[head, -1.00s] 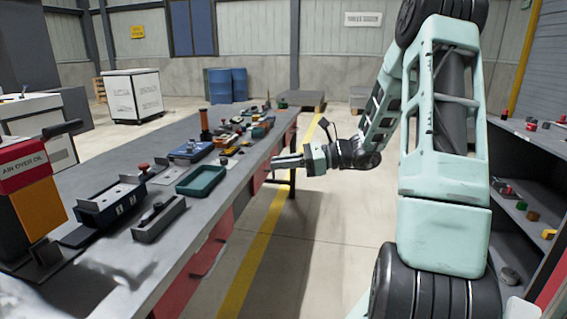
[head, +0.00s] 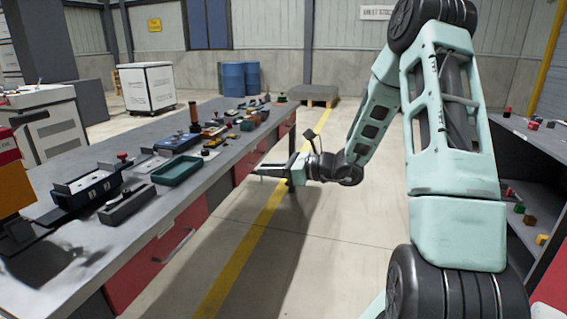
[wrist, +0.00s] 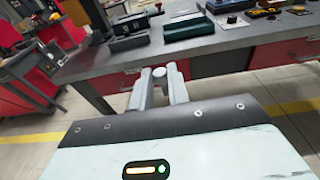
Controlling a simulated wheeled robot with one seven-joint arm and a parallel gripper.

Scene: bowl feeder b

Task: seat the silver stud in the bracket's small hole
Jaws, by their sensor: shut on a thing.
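My gripper (head: 268,171) is off the near side of the bench, over the aisle. In the wrist view its two grey fingers (wrist: 159,88) are shut on the silver stud (wrist: 159,73), whose round pale head shows between the fingertips. In the head view the stud is too small to make out. The bracket cannot be told for sure; a dark blue fixture (head: 88,190) with a pale top plate stands on the bench, well left of my gripper. No small hole can be made out.
The grey bench (head: 180,209) has a long grey block (head: 127,205), a green tray (head: 178,171) and several small parts along its top. Its red drawers (head: 152,262) face the aisle. A dark shelf (head: 530,160) with small coloured blocks stands at right. The floor between is clear.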

